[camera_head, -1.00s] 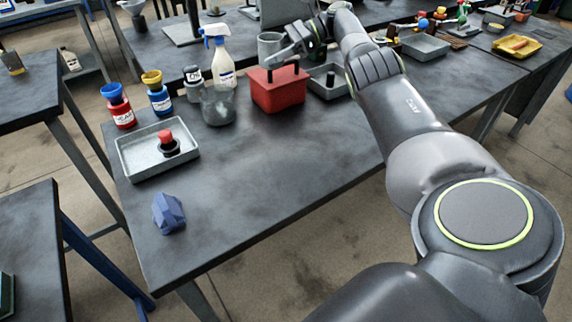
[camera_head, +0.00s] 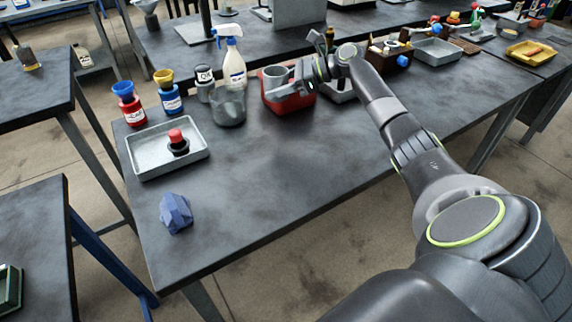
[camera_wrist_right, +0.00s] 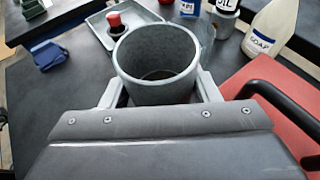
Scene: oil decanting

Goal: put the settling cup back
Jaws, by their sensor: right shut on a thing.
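The settling cup, a grey open-topped metal cup (camera_head: 275,76), is held upright at the red box (camera_head: 291,104), covering part of it in the head view. In the right wrist view the cup (camera_wrist_right: 157,62) sits between the fingers of my right gripper (camera_wrist_right: 158,90), which is shut on it; its inside looks dark towards the bottom. My right gripper (camera_head: 292,80) also shows in the head view, reaching in from the right. The cup's underside is hidden, so I cannot tell its height above the table. My left gripper is not in view.
A clear glass jar (camera_head: 229,108) stands left of the cup, with an oil bottle (camera_head: 204,84) and soap spray bottle (camera_head: 234,68) behind. A grey tray (camera_head: 143,165) holds a red-topped object (camera_head: 176,138). The dark table's front middle is clear.

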